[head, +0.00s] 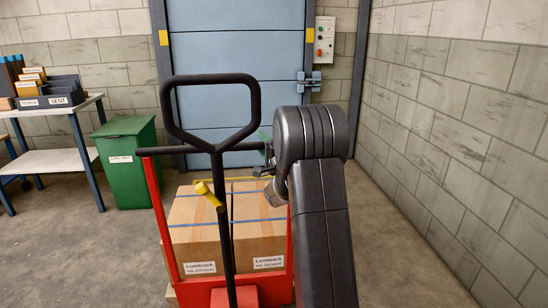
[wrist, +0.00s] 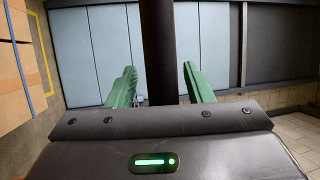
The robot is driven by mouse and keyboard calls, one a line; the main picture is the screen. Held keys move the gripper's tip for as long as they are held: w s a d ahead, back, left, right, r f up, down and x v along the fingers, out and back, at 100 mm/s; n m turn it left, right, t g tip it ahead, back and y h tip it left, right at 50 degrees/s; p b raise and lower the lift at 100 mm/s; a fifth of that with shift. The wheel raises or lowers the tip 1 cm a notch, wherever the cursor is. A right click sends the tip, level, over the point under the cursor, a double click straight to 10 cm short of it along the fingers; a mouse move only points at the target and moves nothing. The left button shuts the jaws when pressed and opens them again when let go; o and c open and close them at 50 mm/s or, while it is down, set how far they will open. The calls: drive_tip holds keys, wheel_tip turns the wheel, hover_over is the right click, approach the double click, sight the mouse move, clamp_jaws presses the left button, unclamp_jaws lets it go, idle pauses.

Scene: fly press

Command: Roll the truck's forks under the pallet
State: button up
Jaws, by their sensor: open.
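The red pallet truck stands ahead in the head view, with a red frame (head: 159,215), a tall black loop handle (head: 168,105) and a dark crossbar (head: 190,149). Two strapped cartons (head: 200,240) show behind its frame. A small pale edge below them may be the pallet; the forks are hidden. My gripper (head: 266,155) is at the right end of the crossbar, mostly hidden by my arm. In the wrist view, its green fingers (wrist: 160,85) are open, one on each side of a dark bar (wrist: 160,40). I cannot tell whether they touch it.
A blue door (head: 225,85) is behind the cartons, with a control box (head: 324,42) to its right. A green bin (head: 126,165) and a work table (head: 50,163) stand at the left. The floor (head: 400,265) is clear on the right, up to the block wall (head: 460,120).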

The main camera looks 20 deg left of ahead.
drive_tip(key=v, duration=1.2)
drive_tip(key=shift+d, duration=0.2)
drive_tip(key=shift+s, duration=0.1)
drive_tip(key=x, duration=1.3)
drive_tip(key=shift+a, duration=0.15)
drive_tip(key=shift+a+r, duration=0.1)
drive_tip(key=shift+a, duration=0.1)
drive_tip(key=shift+d, duration=0.1)
